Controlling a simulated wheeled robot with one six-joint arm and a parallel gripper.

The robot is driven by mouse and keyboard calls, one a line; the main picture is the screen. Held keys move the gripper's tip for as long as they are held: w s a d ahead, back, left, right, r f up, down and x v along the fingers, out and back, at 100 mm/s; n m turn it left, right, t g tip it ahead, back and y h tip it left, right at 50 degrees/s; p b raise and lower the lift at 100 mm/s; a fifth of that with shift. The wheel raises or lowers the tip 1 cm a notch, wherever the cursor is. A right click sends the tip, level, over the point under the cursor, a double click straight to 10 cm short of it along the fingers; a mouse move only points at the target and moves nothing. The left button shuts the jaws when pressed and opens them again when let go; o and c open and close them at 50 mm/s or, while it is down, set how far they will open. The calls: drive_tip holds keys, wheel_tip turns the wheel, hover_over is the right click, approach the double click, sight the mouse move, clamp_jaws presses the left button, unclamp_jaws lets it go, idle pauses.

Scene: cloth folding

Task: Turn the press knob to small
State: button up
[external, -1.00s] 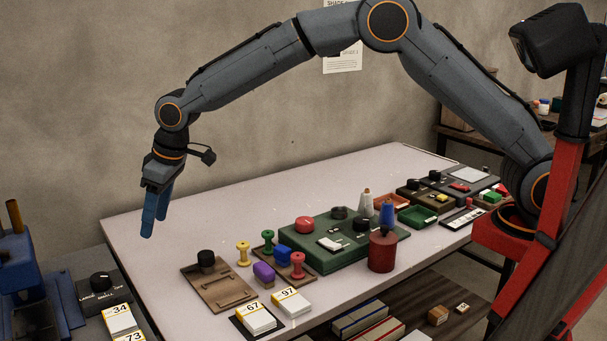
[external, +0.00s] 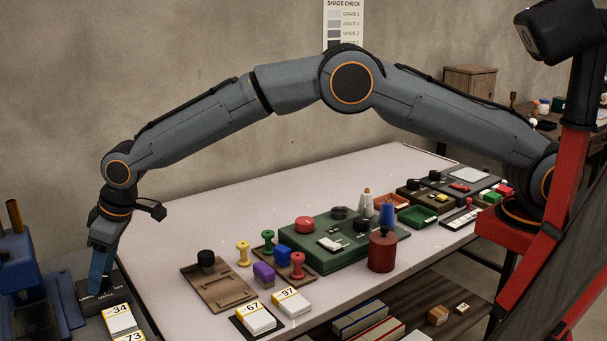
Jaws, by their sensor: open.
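The press knob is a black knob on a dark box (external: 122,283) at the lower left, beside the table's left end. In the external view my gripper (external: 96,287) hangs over this box with its blue fingers pointing down. The fingers hide the knob, so I cannot see which way it points or whether they touch it. Part of the printed label (external: 87,298) shows left of the fingers. My gripper is open. The blue press (external: 20,265) stands just left of the box.
Numbered card stacks (external: 119,318) lie just in front of the knob box. The pale table (external: 200,225) is clear at its back and left. A brown board with a black knob (external: 206,258), stamps and a green tray (external: 330,257) stand along its front.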

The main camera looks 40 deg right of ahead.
drive_tip(key=shift+f, duration=0.15)
drive_tip(key=c, duration=1.1)
drive_tip(key=shift+o, duration=0.2)
